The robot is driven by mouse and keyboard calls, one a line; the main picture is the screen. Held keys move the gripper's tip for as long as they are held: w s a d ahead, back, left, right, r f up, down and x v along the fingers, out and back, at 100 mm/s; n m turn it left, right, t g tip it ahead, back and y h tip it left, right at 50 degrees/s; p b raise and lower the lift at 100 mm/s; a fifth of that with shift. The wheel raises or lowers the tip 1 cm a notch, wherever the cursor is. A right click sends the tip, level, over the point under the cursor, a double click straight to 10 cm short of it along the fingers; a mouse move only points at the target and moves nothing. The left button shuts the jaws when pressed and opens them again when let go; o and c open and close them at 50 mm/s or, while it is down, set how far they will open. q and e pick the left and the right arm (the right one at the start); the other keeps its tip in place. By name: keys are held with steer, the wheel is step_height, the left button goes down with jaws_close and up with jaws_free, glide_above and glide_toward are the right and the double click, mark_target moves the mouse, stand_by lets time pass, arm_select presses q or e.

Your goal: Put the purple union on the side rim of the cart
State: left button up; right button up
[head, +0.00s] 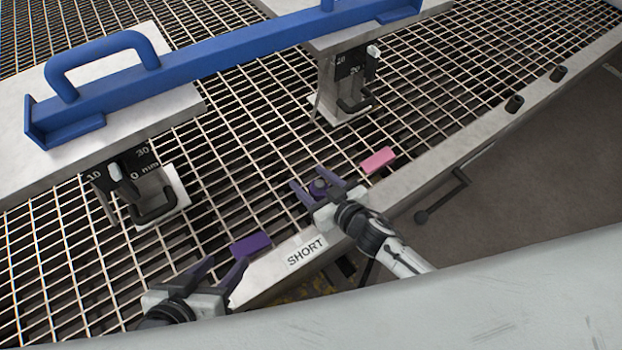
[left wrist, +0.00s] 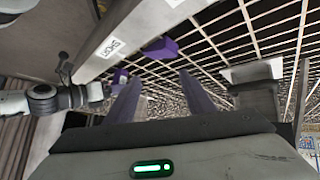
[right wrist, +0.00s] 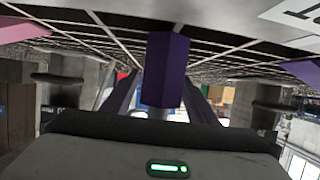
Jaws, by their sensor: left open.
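The purple union (head: 319,187) is a small six-sided piece with a grey stub, seen large in the right wrist view (right wrist: 165,70). The cart's side rim (head: 450,160) is the long pale strip along the grating, with a SHORT label. My left gripper (head: 228,268) is open and empty, near the rim's lower left end. The union also shows small in the left wrist view (left wrist: 120,76).
A purple block (head: 251,244) lies on the grating by the rim, close to my left fingers. A pink block (head: 378,160) lies farther along. A blue handled bar (head: 230,55) spans two grey plates. Black sockets (head: 514,103) stand on the rim's far part; its middle is bare.

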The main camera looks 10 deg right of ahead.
arm_select(q)
steer(key=shift+r, duration=0.1)
arm_select(e)
steer(key=shift+r+p, duration=0.3)
steer(key=shift+r, duration=0.05)
arm_select(q)
steer(key=r+p, duration=0.1)
steer(key=s+a+p, duration=0.1)
steer(key=a+r+t+p, duration=0.1)
steer(key=shift+s+r+n+y+p, duration=0.15)
steer(key=shift+r+n+y+p, duration=0.15)
steer(key=shift+n+y, duration=0.1)
arm_select(e)
steer(key=v, duration=1.2)
steer(key=shift+f, duration=0.15)
steer(key=shift+d, duration=0.1)
